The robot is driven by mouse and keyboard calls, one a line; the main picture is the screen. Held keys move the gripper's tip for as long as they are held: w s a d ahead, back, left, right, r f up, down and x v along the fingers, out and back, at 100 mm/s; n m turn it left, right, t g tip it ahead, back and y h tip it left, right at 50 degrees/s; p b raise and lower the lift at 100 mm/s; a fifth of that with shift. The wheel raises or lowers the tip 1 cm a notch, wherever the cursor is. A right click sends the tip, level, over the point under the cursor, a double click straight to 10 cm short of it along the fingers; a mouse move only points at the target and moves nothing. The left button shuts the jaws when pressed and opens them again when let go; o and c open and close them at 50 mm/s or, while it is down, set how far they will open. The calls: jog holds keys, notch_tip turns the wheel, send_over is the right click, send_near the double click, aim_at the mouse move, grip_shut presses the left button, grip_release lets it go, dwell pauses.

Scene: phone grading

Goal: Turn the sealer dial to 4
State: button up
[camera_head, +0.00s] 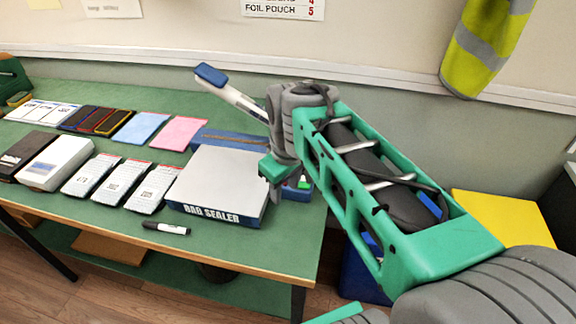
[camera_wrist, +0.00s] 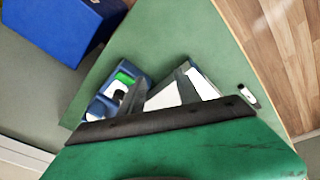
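The bag sealer (camera_head: 213,190) is a pale grey-topped box with a dark blue front reading "BAG SEALER", at the right end of the table. Its blue-tipped white lever (camera_head: 232,95) is raised behind. My gripper (camera_head: 274,172) is at the sealer's right end, pointing down and hiding part of it. In the wrist view, a blue sealer end shows a green switch (camera_wrist: 125,77) and a small black-and-white part that may be the dial (camera_wrist: 119,96). Its setting is unreadable. Dark grey strips there may be my fingers; whether they are open or touching anything is unclear.
A marker (camera_head: 166,228) lies in front of the sealer. White packets (camera_head: 122,185), a white box (camera_head: 56,162), and pink (camera_head: 178,133) and blue (camera_head: 140,127) sheets lie to its left. A wall chart (camera_head: 283,10) reads "FOIL POUCH 5". A yellow item (camera_head: 505,218) stands right of the table.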

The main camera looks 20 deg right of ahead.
jog(key=w+d+n+b, duration=0.1)
jog(key=w+d+n, duration=0.2)
jog(key=w, duration=0.1)
jog(key=w+d+n+g+b, duration=0.1)
jog(key=w+d+n, duration=0.1)
jog(key=w+n, duration=0.1)
jog(key=w+d+n+g+b, duration=0.1)
jog(key=w+d+n, duration=0.2)
jog(key=w+n, duration=0.1)
jog(key=shift+w+d+r+b, duration=0.1)
jog(key=shift+w+d+b, duration=0.2)
jog(key=shift+w, duration=0.4)
jog(key=shift+w+d+n, duration=0.2)
jog(key=shift+d+n, duration=0.05)
jog(key=shift+n, duration=0.15)
notch_tip(320, 180, down, 8)
jog(key=shift+r+b, duration=0.25)
jog(key=shift+b, duration=0.05)
jog(key=shift+c, duration=0.4)
grip_shut()
